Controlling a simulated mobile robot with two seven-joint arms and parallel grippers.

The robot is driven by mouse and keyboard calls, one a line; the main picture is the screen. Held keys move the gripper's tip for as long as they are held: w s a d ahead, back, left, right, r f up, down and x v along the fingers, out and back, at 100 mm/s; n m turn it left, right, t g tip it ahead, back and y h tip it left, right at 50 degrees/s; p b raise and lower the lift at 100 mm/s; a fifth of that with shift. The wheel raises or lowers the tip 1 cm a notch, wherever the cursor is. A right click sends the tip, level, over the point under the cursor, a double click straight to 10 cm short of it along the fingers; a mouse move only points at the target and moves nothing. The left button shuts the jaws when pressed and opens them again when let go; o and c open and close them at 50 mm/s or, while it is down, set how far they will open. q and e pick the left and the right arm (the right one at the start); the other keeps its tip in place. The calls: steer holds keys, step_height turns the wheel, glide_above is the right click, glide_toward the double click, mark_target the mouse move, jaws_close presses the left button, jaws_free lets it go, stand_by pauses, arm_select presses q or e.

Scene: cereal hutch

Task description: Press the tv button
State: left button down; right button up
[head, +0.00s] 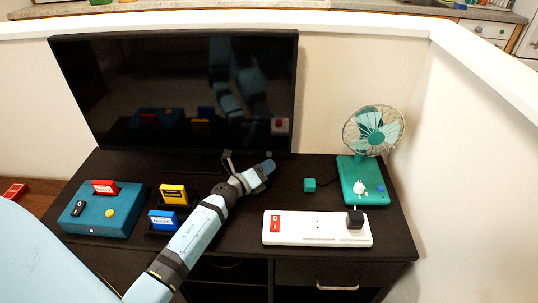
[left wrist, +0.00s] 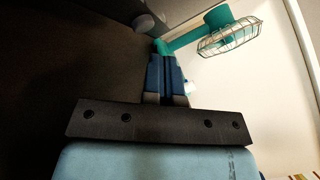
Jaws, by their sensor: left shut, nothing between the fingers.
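The tv (head: 180,85) stands at the back of the dark cabinet with a black, reflective screen. A small grey rounded piece (left wrist: 143,22) shows at the top of the left wrist view, just beyond my fingertips; it looks like the tv button, but I cannot be sure. My left gripper (head: 268,166) is shut and empty, in front of the tv's lower right part. In the left wrist view its fingers (left wrist: 165,62) are together and point toward the grey piece. I cannot tell whether they touch it. My right gripper is out of view.
A teal fan (head: 366,180), a small teal cube (head: 309,185) and a white power strip (head: 290,229) with a red switch are on the right. A teal console (head: 92,222) and yellow (head: 173,194) and blue (head: 160,219) cartridges are on the left. White walls enclose the back and right.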

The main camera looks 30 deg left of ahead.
arm_select(q)
steer(key=s+d, duration=0.2)
steer(key=s, duration=0.1)
steer(key=shift+p, duration=0.3)
steer(key=shift+s+d, duration=0.1)
steer(key=shift+s, duration=0.3)
stand_by(0.3)
